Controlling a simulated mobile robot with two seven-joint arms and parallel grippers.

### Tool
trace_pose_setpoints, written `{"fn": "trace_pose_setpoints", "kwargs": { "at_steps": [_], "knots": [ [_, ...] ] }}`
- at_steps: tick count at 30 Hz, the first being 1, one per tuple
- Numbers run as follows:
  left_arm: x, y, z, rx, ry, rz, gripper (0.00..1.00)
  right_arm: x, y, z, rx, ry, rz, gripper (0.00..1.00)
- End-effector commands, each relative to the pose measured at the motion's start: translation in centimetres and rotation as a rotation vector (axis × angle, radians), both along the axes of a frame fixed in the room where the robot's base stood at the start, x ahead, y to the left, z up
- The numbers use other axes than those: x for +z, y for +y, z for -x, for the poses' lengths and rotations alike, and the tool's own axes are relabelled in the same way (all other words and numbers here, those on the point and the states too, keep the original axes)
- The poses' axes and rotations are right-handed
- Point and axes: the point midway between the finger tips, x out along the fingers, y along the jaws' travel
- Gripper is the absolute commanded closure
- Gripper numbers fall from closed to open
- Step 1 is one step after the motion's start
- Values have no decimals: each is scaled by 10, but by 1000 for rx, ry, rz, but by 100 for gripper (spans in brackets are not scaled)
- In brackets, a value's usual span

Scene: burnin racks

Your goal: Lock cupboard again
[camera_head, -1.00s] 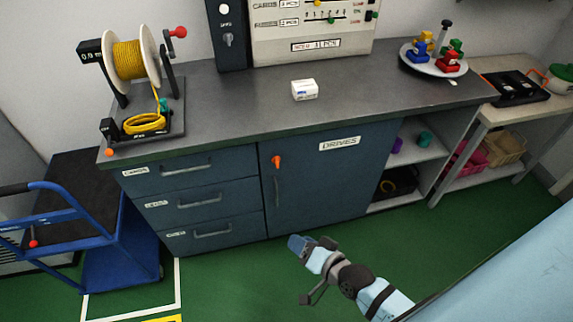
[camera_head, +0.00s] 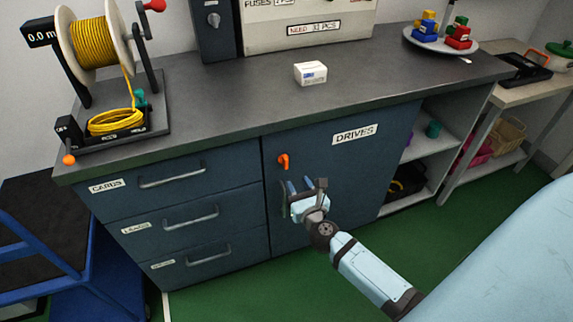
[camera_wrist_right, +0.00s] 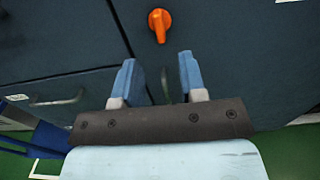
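The cupboard door (camera_head: 345,165) labelled DRIVES looks closed, flush with the cabinet front. An orange latch knob (camera_head: 284,160) sits near its upper left edge, and it also shows in the right wrist view (camera_wrist_right: 159,25). A dark door handle (camera_head: 283,199) hangs below the knob, partly hidden by my gripper. My right gripper (camera_head: 299,186) is in front of the door, just below and right of the knob. Its two blue fingers (camera_wrist_right: 157,75) are apart with nothing seen between them but the door and part of the handle behind. My left gripper is not in view.
Drawers (camera_head: 170,180) with bar handles are left of the door. Open shelves (camera_head: 425,155) are to its right. The worktop (camera_head: 230,95) carries a yellow wire spool (camera_head: 94,42), a small white box (camera_head: 310,73) and a round tray (camera_head: 440,45). A blue trolley (camera_head: 95,275) stands lower left.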

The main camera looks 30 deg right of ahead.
Motion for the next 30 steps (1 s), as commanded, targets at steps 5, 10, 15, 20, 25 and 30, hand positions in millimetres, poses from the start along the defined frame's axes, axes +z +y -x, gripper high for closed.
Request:
{"fn": "trace_pose_setpoints", "kwargs": {
  "at_steps": [5,10,15,20,25,30],
  "knots": [
    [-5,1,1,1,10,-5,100,1,-10,-40,0,-1,2,62],
    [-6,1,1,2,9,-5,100,0,-16,-67,2,0,4,62],
    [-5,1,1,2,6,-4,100,0,-19,-82,2,0,4,62],
    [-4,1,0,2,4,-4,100,0,-20,-85,2,2,4,62],
    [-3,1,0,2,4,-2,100,0,-20,-85,2,1,4,62],
    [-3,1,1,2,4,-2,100,0,-20,-85,2,1,4,96]
  ]
}}
